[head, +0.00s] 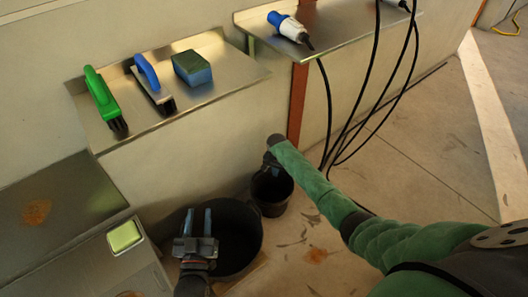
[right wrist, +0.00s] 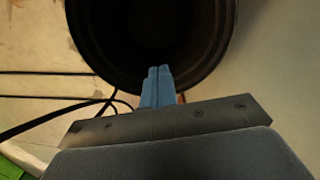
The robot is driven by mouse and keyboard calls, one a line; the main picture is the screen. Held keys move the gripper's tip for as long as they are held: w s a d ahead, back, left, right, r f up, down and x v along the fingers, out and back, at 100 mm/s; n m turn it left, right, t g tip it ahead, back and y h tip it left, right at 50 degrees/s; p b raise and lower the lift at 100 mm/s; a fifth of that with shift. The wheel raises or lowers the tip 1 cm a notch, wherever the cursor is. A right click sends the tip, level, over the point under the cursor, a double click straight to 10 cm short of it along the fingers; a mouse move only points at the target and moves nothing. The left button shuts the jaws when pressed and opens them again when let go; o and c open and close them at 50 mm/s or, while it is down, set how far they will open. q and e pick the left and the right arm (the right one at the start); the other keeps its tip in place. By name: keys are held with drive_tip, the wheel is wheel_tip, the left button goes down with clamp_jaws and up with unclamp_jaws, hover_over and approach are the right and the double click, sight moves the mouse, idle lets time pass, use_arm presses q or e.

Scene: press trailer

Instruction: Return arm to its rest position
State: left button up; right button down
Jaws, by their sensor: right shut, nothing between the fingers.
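My right arm (head: 318,189), in a green sleeve, reaches from the lower right toward the small black bucket (head: 272,194) on the floor. My right gripper (head: 268,168) is mostly hidden by the wrist in the head view. In the right wrist view my right gripper (right wrist: 158,72) has its blue fingers together and empty, in front of the dark opening of a black bucket (right wrist: 88,50). My left gripper (head: 197,222) points up the picture over the large black tub (head: 244,240). Its two blue fingers are apart with nothing between them.
A metal shelf (head: 220,88) holds a green brush (head: 101,97), a blue-handled brush (head: 152,84) and a sponge (head: 192,67). Another shelf (head: 345,37) holds a blue-white plug (head: 289,27). Black cables (head: 372,115) hang near my right arm. A green-yellow pad (head: 124,236) lies at lower left.

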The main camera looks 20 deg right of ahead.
drive_tip(key=s+a+r+n, duration=0.1)
drive_tip(key=s+a+n, duration=0.15)
drive_tip(key=s, duration=0.45)
drive_tip(key=s+a+r+n+t, duration=0.1)
drive_tip(key=s+a+r+n, duration=0.1)
drive_tip(key=s+a, duration=0.35)
drive_tip(key=s+a+r+n, duration=0.1)
drive_tip(key=s+a+n, duration=0.1)
drive_tip(key=s, duration=0.6)
drive_tip(key=s+d+r+n+t, duration=0.1)
drive_tip(key=s+r+n, duration=0.1)
drive_tip(key=s+r, duration=0.95)
drive_tip(key=s+r+n+t, duration=0.2)
drive_tip(key=s+r, duration=0.7)
drive_tip(key=s, duration=0.5)
drive_tip(key=w+a+t+y, duration=0.2)
drive_tip(key=w+a+t, duration=0.4)
drive_tip(key=w, duration=0.4)
drive_tip(key=w+a+r+t+y, duration=0.2)
drive_tip(key=a+r+t, duration=0.1)
drive_tip(key=a+t, duration=0.1)
drive_tip(key=w+a+r+t+y+p, duration=0.1)
drive_tip(key=w+a+r+t+y, duration=0.1)
drive_tip(key=a, duration=0.4)
wheel_tip(320, 180, up, 2)
drive_tip(key=shift+w+a+r+n+t, duration=0.15)
drive_tip(key=shift+w+n+t, duration=0.2)
drive_tip(key=shift+w+t, duration=0.65)
